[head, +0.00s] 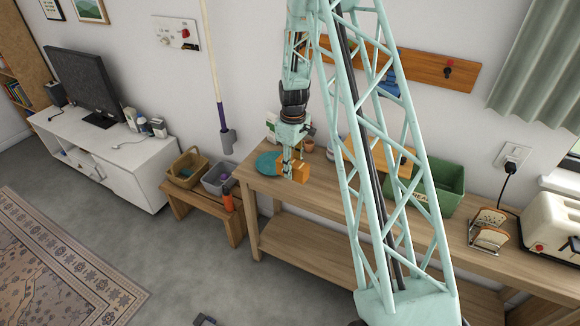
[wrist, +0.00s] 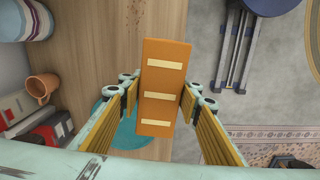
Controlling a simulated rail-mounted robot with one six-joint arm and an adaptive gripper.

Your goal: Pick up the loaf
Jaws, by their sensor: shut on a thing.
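The loaf (head: 300,172) is an orange-brown block, and in the wrist view its top (wrist: 164,80) shows several pale cream bars. My gripper (head: 291,165) points down over the left end of the wooden table and is shut on the loaf. In the wrist view the two fingers of my gripper (wrist: 160,103) stand on the left and right sides of the loaf. The loaf appears to be held above the tabletop, near the table's front edge, but the gap under it is hidden.
A teal plate (head: 267,163) lies behind the loaf, partly covered. A small brown mug (head: 308,145) stands behind. A green crate (head: 447,185), a rack with bread slices (head: 489,228) and a white toaster (head: 552,222) are to the right. A low bench (head: 208,204) with baskets stands left.

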